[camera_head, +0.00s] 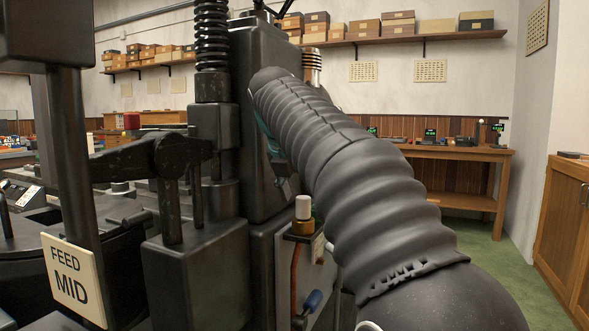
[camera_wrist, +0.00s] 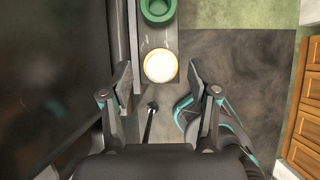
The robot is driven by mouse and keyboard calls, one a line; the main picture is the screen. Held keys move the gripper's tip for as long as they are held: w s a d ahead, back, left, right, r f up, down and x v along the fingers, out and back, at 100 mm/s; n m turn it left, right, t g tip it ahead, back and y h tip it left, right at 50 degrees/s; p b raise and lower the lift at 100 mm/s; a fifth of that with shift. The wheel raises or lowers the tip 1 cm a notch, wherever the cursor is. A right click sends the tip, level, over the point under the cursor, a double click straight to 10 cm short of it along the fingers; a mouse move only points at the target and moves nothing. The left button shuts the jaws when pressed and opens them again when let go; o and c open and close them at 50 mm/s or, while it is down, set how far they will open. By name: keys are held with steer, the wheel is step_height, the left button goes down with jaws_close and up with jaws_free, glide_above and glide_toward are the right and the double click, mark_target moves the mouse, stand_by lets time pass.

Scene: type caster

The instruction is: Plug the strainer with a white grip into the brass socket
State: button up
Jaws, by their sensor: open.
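A short white grip (camera_head: 303,207) stands upright on a brass collar (camera_head: 303,227) on a dark ledge beside the machine. In the wrist view the white grip (camera_wrist: 159,66) shows from above as a round top with a thin brass rim around it. I cannot see the strainer's lower part, nor tell whether the brass is the socket. My gripper (camera_wrist: 159,79) is open, with one finger to the left and one to the right, just below the grip in the picture. Neither finger visibly touches it. In the head view my arm mostly hides the gripper.
A green ring (camera_wrist: 157,12) lies beyond the white grip on the same strip. The dark machine body (camera_wrist: 50,70) stands close on the left. A blue handle (camera_head: 312,301) hangs below the ledge. Floor (camera_wrist: 240,75) shows to the right, with a wooden cabinet (camera_wrist: 302,110) farther right.

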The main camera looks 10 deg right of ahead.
steer(key=v, duration=0.9)
steer(key=shift+s, duration=0.15)
steer(key=shift+r, duration=0.1)
steer(key=s+d+f+m+y, duration=0.1)
steer(key=s+f+m, duration=0.7)
steer(key=f, duration=0.4)
steer(key=s+d+f+m+y, duration=0.1)
steer(key=s+f+m, duration=0.8)
steer(key=f+m, duration=0.2)
steer(key=s+d+f+m+y, duration=0.1)
steer(key=s+f+m, duration=0.7)
steer(key=f, duration=0.5)
steer(key=shift+s+d+f+m+t+y, duration=0.2)
steer(key=shift+s+d+m+t+y, duration=0.15)
steer(key=shift+m, duration=0.55)
steer(key=shift+a, duration=0.1)
steer(key=shift+c, duration=0.3)
